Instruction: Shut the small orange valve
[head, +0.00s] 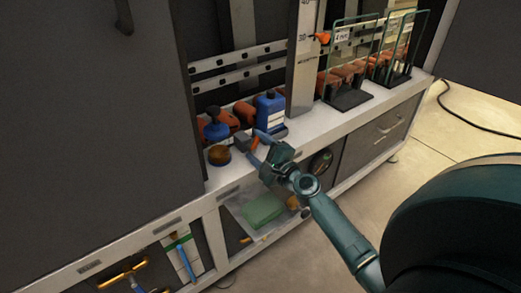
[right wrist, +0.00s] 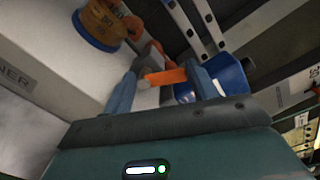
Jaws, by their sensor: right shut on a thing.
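The small orange valve (right wrist: 168,77) shows in the right wrist view as a short orange handle with a grey part at its left end. It lies across the gap between the two blue fingers of my right gripper (right wrist: 160,84), which is shut on it. In the head view my right gripper (head: 254,146) is at the front of the white shelf, just in front of the blue bottle. The valve is small there and mostly hidden by the fingers. My left gripper is in neither view.
A blue bottle (head: 270,108) stands right behind the gripper; an orange-brown round item (head: 219,155) sits to its left. A grey upright scale (head: 304,60) and wire racks (head: 350,62) stand to the right. A grey panel (head: 100,100) blocks the left side. Open floor (head: 470,130) lies right.

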